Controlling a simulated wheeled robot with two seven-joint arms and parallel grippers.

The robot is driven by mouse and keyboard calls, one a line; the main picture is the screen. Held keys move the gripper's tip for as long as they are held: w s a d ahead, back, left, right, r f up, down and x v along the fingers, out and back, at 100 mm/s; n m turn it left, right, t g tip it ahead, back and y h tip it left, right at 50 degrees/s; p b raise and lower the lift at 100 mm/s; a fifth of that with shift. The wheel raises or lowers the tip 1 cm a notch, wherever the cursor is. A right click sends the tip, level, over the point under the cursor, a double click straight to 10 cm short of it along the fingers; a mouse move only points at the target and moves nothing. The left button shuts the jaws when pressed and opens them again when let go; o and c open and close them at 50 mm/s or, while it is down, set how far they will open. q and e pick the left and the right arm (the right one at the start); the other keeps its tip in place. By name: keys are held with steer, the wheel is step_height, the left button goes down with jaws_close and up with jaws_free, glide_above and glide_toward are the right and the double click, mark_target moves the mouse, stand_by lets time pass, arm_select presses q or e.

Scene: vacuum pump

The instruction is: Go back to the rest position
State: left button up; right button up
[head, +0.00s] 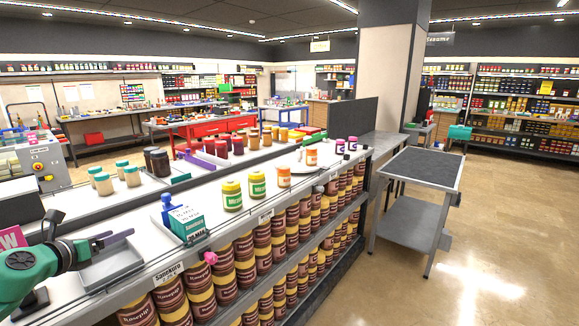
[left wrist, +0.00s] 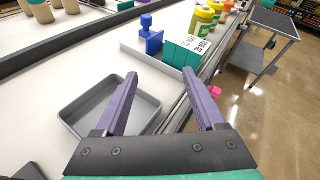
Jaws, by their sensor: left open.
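My left gripper (head: 117,237) reaches in from the lower left of the head view, above the white counter top. In the left wrist view its two purple fingers (left wrist: 159,76) stand wide apart with nothing between them. A grey shallow tray (head: 112,265) lies below the gripper; in the left wrist view the tray (left wrist: 150,118) is partly hidden by the left finger. A blue object (head: 168,208) stands beyond the fingertips, beside a green and white box (head: 187,223). Both also show apart from the fingers in the left wrist view, the blue object (left wrist: 152,38) and the box (left wrist: 187,50). My right gripper is not in view.
Yellow-lidded jars (head: 232,196) stand farther along the counter, with dark and teal-lidded jars (head: 132,177) on its far side. Shelves of brown jars (head: 222,268) run below the front edge. A grey cart (head: 422,168) stands right; the floor beyond is clear.

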arm_select(q)
steer(key=s+d+f+n+y, duration=0.4)
steer(key=d+f+n, duration=0.85)
steer(key=n, duration=0.55)
steer(key=s+d+f+n+g+h, duration=0.1)
steer(key=s+d+f+n+g, duration=0.35)
steer(key=s, duration=0.35)
steer(key=s+d+f+n+g+h, duration=0.1)
steer(key=s+d+f+n+g, duration=0.3)
steer(key=s, duration=0.3)
steer(key=s+d+f+n+g+h, duration=0.1)
steer(key=s+d+f+n+g, duration=0.2)
steer(key=s+n, duration=0.4)
steer(key=s+f+m, duration=0.1)
steer(key=s+f, duration=0.1)
steer(key=f, duration=1.1)
steer(key=s+f, duration=0.3)
steer(key=f, duration=1.1)
steer(key=s+a+f+g, duration=0.2)
steer(key=s+a+f, duration=0.1)
steer(key=s+f, duration=0.9)
steer(key=s, duration=0.3)
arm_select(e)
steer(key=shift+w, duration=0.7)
